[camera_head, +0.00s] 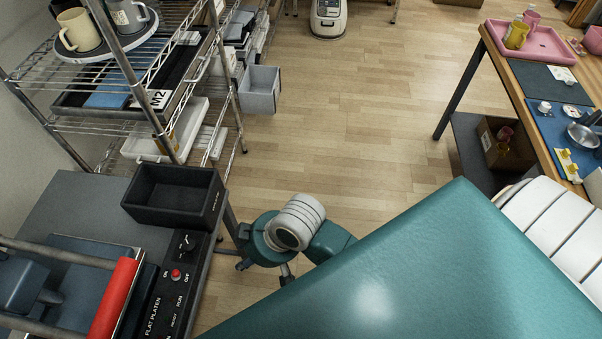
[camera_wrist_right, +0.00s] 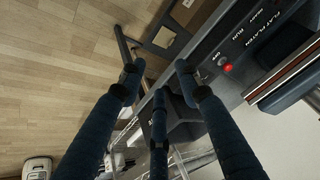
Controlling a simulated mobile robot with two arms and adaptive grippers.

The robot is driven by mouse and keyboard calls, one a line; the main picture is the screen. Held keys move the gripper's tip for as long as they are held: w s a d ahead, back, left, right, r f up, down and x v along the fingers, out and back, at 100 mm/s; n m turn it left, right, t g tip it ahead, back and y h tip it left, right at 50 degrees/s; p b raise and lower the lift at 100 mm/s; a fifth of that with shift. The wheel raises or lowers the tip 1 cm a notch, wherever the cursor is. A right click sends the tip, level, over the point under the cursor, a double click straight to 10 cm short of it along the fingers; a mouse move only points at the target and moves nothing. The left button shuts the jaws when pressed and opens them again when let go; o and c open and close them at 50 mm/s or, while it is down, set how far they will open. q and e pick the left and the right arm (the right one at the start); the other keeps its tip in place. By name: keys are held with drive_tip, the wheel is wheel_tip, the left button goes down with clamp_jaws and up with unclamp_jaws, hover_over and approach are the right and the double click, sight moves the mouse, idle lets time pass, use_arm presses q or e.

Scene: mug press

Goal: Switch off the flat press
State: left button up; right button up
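The flat press (camera_head: 125,295) stands at the lower left of the head view, with a red bar on it. Its dark control panel (camera_head: 160,310) reads FLAT PLATEN. A small red switch (camera_head: 176,273) sits between the ON and OFF labels; I cannot tell which way it is set. It also shows in the right wrist view (camera_wrist_right: 228,68). My right gripper (camera_head: 242,248) is beside the panel's right edge, apart from the switch. In the wrist view its dark fingers (camera_wrist_right: 157,80) are spread, with nothing held. My left gripper is out of view.
A black bin (camera_head: 175,208) stands just behind the panel. A wire shelf rack (camera_head: 130,75) with mugs rises behind it. A table (camera_head: 492,35) with a pink tray is at the right. Open wooden floor lies between.

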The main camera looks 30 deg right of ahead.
drive_tip(key=s+d+f+m+h+b, duration=0.1)
drive_tip(key=s+d+f, duration=0.4)
drive_tip(key=d+f, duration=0.6)
drive_tip(key=shift+f+m+g+h, duration=0.3)
drive_tip(key=shift+f+m+h, duration=0.5)
drive_tip(key=shift+f, duration=0.05)
drive_tip(key=shift+s+f, duration=0.1)
